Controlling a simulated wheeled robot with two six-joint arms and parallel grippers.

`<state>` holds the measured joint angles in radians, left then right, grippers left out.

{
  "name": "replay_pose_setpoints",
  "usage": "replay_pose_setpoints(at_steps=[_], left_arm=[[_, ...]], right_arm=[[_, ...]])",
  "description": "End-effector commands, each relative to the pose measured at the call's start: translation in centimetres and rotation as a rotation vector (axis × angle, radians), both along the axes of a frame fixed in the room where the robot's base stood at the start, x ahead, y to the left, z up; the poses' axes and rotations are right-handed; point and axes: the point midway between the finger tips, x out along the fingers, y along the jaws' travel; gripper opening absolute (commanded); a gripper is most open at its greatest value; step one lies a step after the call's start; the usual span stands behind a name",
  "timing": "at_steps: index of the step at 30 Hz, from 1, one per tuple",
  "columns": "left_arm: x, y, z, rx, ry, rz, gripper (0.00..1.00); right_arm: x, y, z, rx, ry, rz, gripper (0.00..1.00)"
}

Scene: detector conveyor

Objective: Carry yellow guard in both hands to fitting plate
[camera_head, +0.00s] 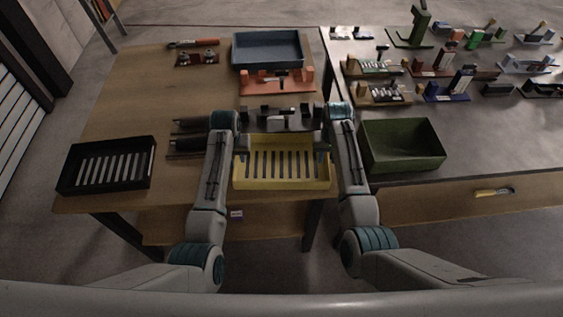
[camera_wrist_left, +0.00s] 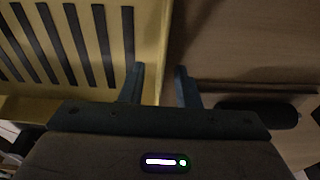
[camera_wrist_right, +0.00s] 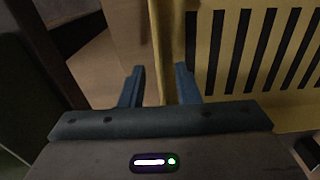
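The yellow guard (camera_head: 282,184), a slotted tray shape with raised sides, lies at the front edge of the wooden table. My left gripper (camera_head: 241,150) is at its left end. In the left wrist view the left fingers (camera_wrist_left: 160,85) stand open on either side of the yellow end wall, with gaps showing. My right gripper (camera_head: 322,152) is at its right end. In the right wrist view the right fingers (camera_wrist_right: 160,85) are likewise open astride the other end wall. A dark plate with upright blocks (camera_head: 283,119) lies just behind the guard; I cannot tell whether it is the fitting plate.
A black slotted tray (camera_head: 107,164) lies at the table's left front. An orange plate with blocks (camera_head: 277,83) and a blue-grey bin (camera_head: 268,50) are behind. A green bin (camera_head: 401,143) stands on the right-hand grey table, close to my right arm. The table's left middle is clear.

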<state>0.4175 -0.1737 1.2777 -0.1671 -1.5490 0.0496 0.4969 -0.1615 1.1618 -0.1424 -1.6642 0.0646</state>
Motion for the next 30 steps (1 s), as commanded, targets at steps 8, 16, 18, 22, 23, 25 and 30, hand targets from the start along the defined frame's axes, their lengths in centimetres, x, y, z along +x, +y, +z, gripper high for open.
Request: replay_pose_setpoints(at_steps=[8,16,18,22,23,25,30], left_arm=[[0.05,0.02,-0.37,0.0,0.0,0.0,0.29],[0.04,0.03,-0.35,0.0,0.0,0.0,0.0],[0.04,0.03,-0.35,0.0,0.0,0.0,0.0],[0.04,0.03,-0.34,0.001,0.0,0.0,0.0],[0.04,0.03,-0.34,0.0,0.0,0.0,0.0],[0.04,0.03,-0.34,0.0,0.0,0.0,0.0],[0.05,0.03,-0.33,0.001,0.0,0.0,0.0]], right_arm=[[0.02,-0.01,-0.35,0.0,-0.001,0.0,0.29],[0.02,0.0,-0.33,0.0,-0.001,0.0,0.0],[0.02,0.01,-0.32,0.0,-0.001,0.0,0.0],[0.02,0.0,-0.31,0.0,-0.001,0.0,0.0],[0.02,0.01,-0.31,0.0,-0.001,0.0,0.0],[0.02,0.01,-0.31,0.0,-0.001,0.0,0.0],[0.02,0.01,-0.3,0.0,-0.001,0.0,0.0]])
